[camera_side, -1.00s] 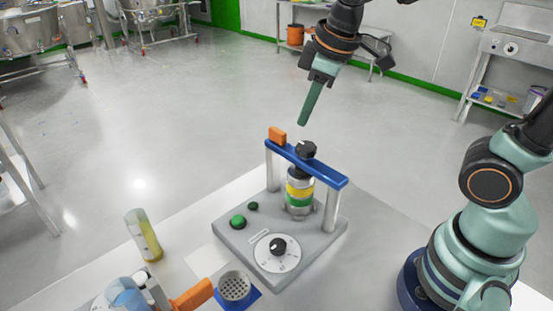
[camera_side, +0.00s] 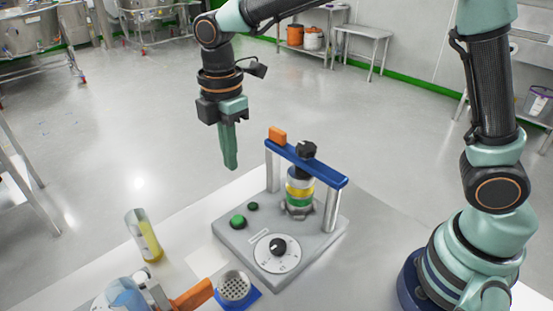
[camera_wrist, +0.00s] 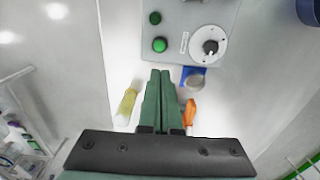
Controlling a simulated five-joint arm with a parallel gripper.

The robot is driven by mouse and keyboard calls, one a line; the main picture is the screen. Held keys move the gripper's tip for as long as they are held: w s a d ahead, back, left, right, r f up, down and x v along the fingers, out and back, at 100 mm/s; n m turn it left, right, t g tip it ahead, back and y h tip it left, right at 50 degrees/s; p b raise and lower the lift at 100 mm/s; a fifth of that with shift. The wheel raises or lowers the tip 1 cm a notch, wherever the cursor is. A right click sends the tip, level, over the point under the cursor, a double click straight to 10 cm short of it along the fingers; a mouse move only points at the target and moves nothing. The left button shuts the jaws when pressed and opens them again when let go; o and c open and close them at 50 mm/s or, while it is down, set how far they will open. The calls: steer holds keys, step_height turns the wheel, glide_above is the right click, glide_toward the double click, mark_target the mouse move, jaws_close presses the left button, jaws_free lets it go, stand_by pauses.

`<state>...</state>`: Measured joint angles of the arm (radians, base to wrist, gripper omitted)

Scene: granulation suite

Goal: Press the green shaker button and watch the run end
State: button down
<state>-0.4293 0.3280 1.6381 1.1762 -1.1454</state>
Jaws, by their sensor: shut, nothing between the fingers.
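The shaker (camera_side: 262,249) is a grey box on the white bench with a blue-topped frame on it. Its green button (camera_side: 238,221) sits on the left of the top, with a smaller dark green button (camera_side: 253,206) behind it. The green button also shows in the wrist view (camera_wrist: 159,45), beyond my fingertips. A dial with a black knob (camera_side: 278,246) is at the front. A clear jar with yellow and green bands (camera_side: 299,190) stands under the frame. My gripper (camera_side: 231,166) is shut and empty, pointing down, in the air above and behind the green button.
A tilted cylinder with yellow contents (camera_side: 145,236) stands left of the shaker. A perforated metal cup on a blue base (camera_side: 234,286) and an orange-handled tool (camera_side: 193,296) are in front. The shaker's blue crossbar (camera_side: 307,165) rises right of my gripper.

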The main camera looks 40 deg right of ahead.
mark_target(239, 219)
step_height(239, 219, down, 14)
steer(key=shift+f, duration=0.1)
stand_by(0.7)
steer(key=shift+s+d+f, duration=0.1)
steer(key=shift+f, duration=0.95)
step_height(239, 219, up, 16)
steer(key=shift+w+f, duration=0.25)
steer(key=shift+w, duration=0.1)
